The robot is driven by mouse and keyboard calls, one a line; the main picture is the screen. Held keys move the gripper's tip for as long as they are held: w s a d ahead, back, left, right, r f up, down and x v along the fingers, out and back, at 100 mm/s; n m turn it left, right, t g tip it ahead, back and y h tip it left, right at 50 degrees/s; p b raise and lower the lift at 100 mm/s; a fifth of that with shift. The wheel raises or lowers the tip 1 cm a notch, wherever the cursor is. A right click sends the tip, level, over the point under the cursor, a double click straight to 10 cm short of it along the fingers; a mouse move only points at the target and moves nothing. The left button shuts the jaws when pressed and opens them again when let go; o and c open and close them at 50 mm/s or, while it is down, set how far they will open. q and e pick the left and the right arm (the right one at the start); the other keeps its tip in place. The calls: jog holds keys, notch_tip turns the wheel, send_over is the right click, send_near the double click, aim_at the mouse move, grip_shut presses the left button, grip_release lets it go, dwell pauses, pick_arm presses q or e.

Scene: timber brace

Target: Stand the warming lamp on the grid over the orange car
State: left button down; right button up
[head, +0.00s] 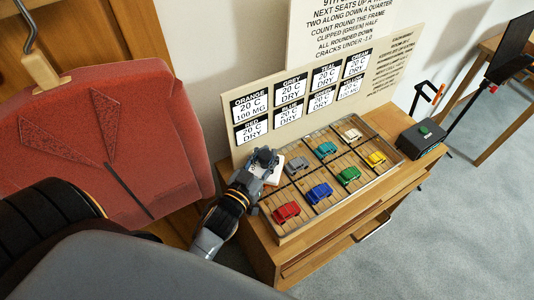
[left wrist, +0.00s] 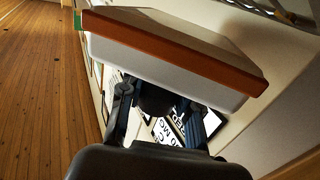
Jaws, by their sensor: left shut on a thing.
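My left gripper (head: 263,161) is over the back left corner of the wooden grid tray (head: 301,216). It is shut on the warming lamp (head: 272,176), a white boxy thing mostly hidden behind the fingers. In the left wrist view the lamp (left wrist: 165,60) has a white body with an orange-brown rim, and its dark part sits between the fingers. I cannot tell whether the lamp touches the grid. The orange car does not show; the back left cell is covered by gripper and lamp. My right gripper is not in view.
Red (head: 286,212), blue (head: 320,193), green (head: 348,175), yellow (head: 375,159), grey (head: 297,165), teal (head: 326,150) and cream (head: 352,135) cars occupy cells. A label board (head: 305,88) stands behind. A black box (head: 421,140) is right; a red coat (head: 100,140) hangs left.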

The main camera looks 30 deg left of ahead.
pick_arm(q)
jog(key=shift+f+b, duration=0.3)
jog(key=shift+f, duration=0.1)
jog(key=shift+f, duration=0.15)
jog(key=c, duration=1)
grip_release()
jog(key=shift+o, duration=0.2)
